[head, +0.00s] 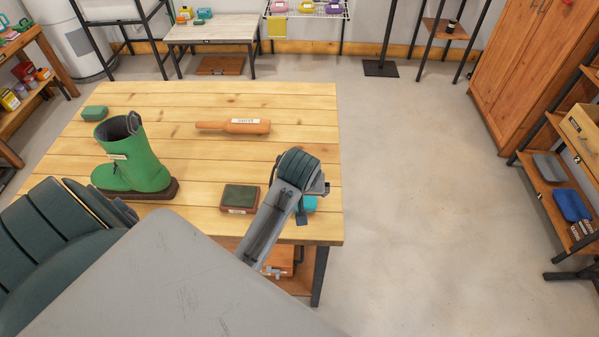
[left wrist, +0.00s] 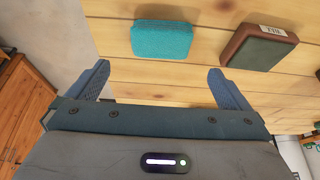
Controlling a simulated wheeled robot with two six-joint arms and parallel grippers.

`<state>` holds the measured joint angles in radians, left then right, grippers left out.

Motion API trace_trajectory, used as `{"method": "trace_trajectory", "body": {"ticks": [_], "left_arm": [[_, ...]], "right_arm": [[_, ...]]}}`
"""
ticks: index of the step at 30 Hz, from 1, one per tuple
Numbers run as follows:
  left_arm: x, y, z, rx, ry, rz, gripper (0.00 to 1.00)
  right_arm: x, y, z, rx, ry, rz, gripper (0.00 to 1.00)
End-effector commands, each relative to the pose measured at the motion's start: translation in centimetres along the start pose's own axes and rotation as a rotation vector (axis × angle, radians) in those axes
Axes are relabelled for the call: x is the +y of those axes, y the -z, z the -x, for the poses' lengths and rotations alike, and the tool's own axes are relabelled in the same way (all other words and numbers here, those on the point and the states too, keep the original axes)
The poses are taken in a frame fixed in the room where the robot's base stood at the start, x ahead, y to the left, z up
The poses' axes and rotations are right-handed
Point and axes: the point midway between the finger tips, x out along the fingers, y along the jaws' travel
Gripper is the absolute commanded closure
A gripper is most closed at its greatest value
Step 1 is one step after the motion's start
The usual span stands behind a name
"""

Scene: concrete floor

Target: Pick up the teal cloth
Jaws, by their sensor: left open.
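The teal cloth (left wrist: 162,40) is a small folded, textured block lying flat on the wooden table (head: 190,95). In the head view only part of the cloth (head: 311,203) shows, near the table's front right corner; my left gripper hides the rest. My left gripper (left wrist: 158,74) is open and empty. In the left wrist view the cloth lies just beyond its two fingertips, between their lines, and no finger appears to touch it. In the head view the left gripper (head: 302,212) reaches down over the cloth. My right gripper is not in view.
A brown block with a dark green top (head: 240,198) lies left of the cloth; it also shows in the left wrist view (left wrist: 259,47). A green boot (head: 135,155), a wooden tool (head: 234,126) and a green block (head: 95,113) are farther off. Floor right of the table is clear.

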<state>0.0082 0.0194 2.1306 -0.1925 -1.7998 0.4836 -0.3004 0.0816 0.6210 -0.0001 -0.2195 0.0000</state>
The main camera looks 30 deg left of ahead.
Motion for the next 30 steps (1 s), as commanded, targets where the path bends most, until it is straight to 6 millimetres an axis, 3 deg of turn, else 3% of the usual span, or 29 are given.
{"method": "trace_trajectory", "body": {"ticks": [10, 15, 22, 30], "left_arm": [[0.1, 0.4, -4.4, -0.002, 0.005, 0.014, 0.0], [0.0, 0.4, -5.5, -0.001, 0.004, 0.014, 0.0], [-0.4, 0.3, -8.1, -0.003, 0.005, 0.013, 0.0], [-0.3, 0.2, -10.5, 0.0, 0.002, 0.013, 0.0]], "right_arm": [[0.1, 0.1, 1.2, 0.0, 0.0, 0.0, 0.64], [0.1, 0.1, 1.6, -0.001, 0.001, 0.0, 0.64], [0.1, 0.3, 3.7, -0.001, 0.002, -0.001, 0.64], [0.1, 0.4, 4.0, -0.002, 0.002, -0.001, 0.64]]}}
